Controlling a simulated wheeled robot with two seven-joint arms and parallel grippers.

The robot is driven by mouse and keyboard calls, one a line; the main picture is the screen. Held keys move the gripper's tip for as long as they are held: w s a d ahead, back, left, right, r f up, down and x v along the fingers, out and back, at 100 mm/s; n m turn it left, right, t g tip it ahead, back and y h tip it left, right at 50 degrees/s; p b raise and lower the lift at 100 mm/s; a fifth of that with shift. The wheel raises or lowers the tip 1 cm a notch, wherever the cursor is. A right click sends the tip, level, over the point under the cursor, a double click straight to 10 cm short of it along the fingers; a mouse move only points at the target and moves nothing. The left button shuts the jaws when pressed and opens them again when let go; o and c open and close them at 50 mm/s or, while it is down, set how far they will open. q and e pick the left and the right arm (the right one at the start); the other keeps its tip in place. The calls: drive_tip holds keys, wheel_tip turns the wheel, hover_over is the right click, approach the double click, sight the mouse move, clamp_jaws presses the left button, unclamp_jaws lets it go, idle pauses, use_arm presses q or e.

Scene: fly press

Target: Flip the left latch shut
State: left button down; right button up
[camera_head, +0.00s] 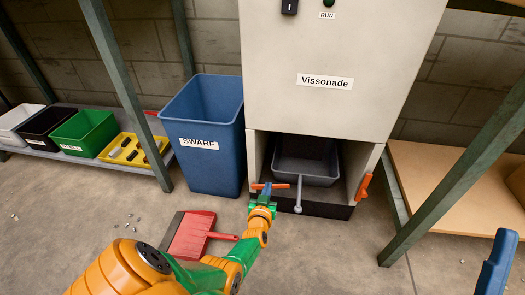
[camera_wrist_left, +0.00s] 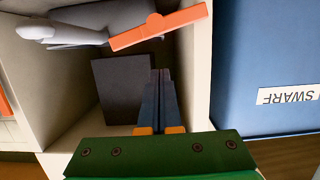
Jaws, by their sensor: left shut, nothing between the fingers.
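The left latch (camera_head: 268,186) is an orange bar at the left edge of the opening under the press, lying nearly level. It also shows large in the left wrist view (camera_wrist_left: 158,27), slanting across the top. My left gripper (camera_head: 265,192) is shut and empty, with its dark blue fingers just at the latch. In the left wrist view the closed fingertips (camera_wrist_left: 160,75) point toward the opening, below the latch in the picture; I cannot tell whether they touch it. The right latch (camera_head: 363,187) is orange and stands steeply tilted on the right post.
A grey bin (camera_head: 305,172) sits in the opening, with a round-ended grey handle (camera_head: 298,200) in front. The blue SWARF bin (camera_head: 205,135) stands close on the left. A red dustpan (camera_head: 188,235) lies on the floor by my left arm. Floor at the right is mostly clear.

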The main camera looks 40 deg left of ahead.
drive_tip(key=w+d+f+m+g+h+p, duration=0.1)
drive_tip(key=w+f+g+h, duration=0.15)
drive_tip(key=f+g, duration=0.45)
drive_tip(key=w+d+f+g+h+p, duration=0.1)
drive_tip(key=w+f+g+h+p, duration=0.15)
drive_tip(key=f, duration=0.75)
use_arm(q)
drive_tip(key=p+v, duration=0.1)
drive_tip(key=v, duration=0.7)
drive_tip(key=shift+s+p, duration=0.2)
drive_tip(key=shift+p, duration=0.2)
use_arm(e)
drive_tip(key=s+d+f+m+g+h, duration=0.1)
drive_tip(key=s+d+f+g+h, duration=0.1)
drive_tip(key=s+f+g, duration=0.9)
wheel_tip(320, 180, down, 2)
drive_tip(key=s+d, duration=0.1)
drive_tip(key=s, duration=0.1)
drive_tip(key=shift+s+d+f+g+h, duration=0.2)
drive_tip(key=shift+s+d+g+h, duration=0.1)
drive_tip(key=shift+s+d+g, duration=0.1)
use_arm(q)
drive_tip(key=shift+d+r, duration=0.1)
